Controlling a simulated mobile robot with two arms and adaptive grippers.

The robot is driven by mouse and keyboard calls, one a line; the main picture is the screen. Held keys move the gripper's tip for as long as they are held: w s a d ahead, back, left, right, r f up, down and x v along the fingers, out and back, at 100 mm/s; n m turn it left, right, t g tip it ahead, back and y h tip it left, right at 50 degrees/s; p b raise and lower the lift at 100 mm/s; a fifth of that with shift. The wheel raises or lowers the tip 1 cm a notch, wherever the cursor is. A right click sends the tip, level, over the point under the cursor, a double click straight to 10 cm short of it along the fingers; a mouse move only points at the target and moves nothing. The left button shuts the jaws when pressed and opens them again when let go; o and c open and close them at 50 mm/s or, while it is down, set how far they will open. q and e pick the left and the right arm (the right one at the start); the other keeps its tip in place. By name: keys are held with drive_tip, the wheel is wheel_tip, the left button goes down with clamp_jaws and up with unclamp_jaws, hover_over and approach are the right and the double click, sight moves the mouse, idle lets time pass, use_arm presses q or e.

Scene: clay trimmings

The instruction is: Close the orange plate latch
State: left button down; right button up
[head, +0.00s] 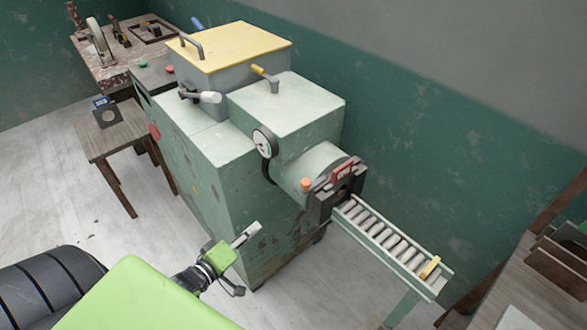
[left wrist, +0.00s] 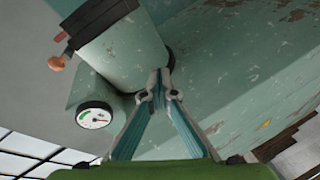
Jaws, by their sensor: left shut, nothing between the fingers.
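The orange plate latch (head: 306,184) shows as a small orange knob on the left side of the dark plate (head: 322,203) at the machine's round outlet. In the left wrist view the orange knob (left wrist: 56,63) is at the upper left, on a short stem beside the dark plate edge. My left gripper (head: 249,234) is shut and empty in front of the green machine, below and to the left of the latch and apart from it. In the left wrist view its fingertips (left wrist: 157,80) meet in front of the outlet barrel. My right gripper is not in view.
The green machine (head: 230,190) has a round gauge (head: 264,142) left of the barrel (head: 312,165). A roller conveyor (head: 385,240) runs out to the lower right, with a yellow piece (head: 430,268) at its end. A wooden stool (head: 110,130) stands left. Floor is clear at the left.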

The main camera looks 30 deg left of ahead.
sight(314, 181)
use_arm(q)
wheel_tip(314, 181, up, 16)
drive_tip(key=w+d+n+t+h+p, duration=0.1)
drive_tip(key=w+d+n+t+h, duration=0.1)
drive_tip(key=d+t, duration=0.1)
drive_tip(key=w+d+p, duration=0.4)
drive_tip(key=w, duration=0.4)
drive_tip(key=shift+d+f, duration=0.3)
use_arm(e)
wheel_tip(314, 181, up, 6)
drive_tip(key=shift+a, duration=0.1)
use_arm(q)
drive_tip(key=shift+d, duration=0.1)
